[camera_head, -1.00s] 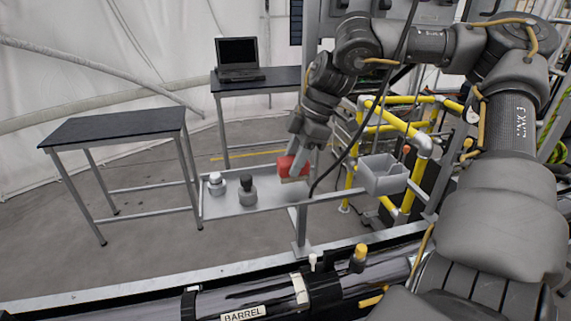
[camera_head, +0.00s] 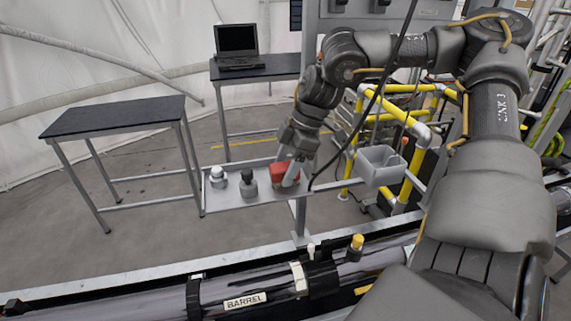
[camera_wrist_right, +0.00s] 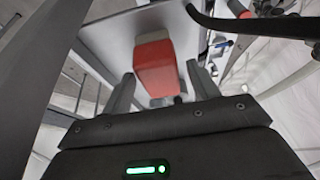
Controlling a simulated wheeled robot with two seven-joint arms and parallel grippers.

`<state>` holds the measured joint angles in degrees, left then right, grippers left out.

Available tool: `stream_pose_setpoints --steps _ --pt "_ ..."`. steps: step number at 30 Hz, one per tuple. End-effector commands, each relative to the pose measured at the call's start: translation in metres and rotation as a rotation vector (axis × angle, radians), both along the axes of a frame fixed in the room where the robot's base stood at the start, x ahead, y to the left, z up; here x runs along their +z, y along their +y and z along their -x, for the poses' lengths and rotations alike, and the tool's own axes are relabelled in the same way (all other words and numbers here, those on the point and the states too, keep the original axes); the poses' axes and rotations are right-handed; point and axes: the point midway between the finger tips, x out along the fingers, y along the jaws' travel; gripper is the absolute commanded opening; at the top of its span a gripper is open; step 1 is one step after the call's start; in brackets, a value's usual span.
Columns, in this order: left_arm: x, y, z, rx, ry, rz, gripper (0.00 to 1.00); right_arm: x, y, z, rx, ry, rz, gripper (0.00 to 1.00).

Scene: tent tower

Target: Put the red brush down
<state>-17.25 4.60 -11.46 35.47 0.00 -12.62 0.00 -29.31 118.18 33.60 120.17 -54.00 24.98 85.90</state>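The red brush (camera_head: 281,171) is at the right part of the grey tray (camera_head: 228,199), low over or on its surface; exact contact is hidden. In the right wrist view the brush (camera_wrist_right: 155,68) is a red block with a pale far edge. My right gripper (camera_head: 287,166) reaches down around it. In the wrist view its two fingers (camera_wrist_right: 160,78) stand on either side of the brush with small visible gaps, so it looks open. My left gripper is out of view.
A white-topped bottle (camera_head: 217,177) and a dark-topped grey container (camera_head: 248,183) stand on the tray left of the brush. A grey bin (camera_head: 381,166) is to the right. A black cable (camera_head: 352,140) hangs close to my right gripper. Yellow rails (camera_head: 405,118) stand behind.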

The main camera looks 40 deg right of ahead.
Motion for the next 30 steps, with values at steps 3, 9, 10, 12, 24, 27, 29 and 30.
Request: stream_pose_setpoints --steps 3,9,10,12,24,27,29,30 --pt "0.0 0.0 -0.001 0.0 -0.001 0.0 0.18 0.001 0.0 0.0 0.0 -0.001 0.0 0.6" --pt "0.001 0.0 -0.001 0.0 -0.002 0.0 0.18 -0.001 0.0 0.0 0.0 0.0 -0.001 0.6" --pt "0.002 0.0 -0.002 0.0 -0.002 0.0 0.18 -0.002 0.0 0.0 0.0 0.0 -0.002 0.6" --pt "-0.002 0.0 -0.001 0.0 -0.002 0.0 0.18 0.001 -0.001 -0.001 0.0 -0.005 0.0 0.6" --pt "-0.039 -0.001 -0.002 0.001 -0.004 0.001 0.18 0.04 -0.05 0.026 -0.005 -0.008 -0.002 0.6" --pt "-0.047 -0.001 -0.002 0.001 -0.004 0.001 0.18 0.04 -0.07 0.037 -0.004 -0.008 -0.002 0.6" --pt "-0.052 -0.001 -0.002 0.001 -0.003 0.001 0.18 0.04 -0.08 0.043 -0.004 -0.007 -0.004 0.6" --pt "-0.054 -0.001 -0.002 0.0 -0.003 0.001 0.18 0.04 -0.088 0.047 -0.004 -0.006 -0.003 0.6"
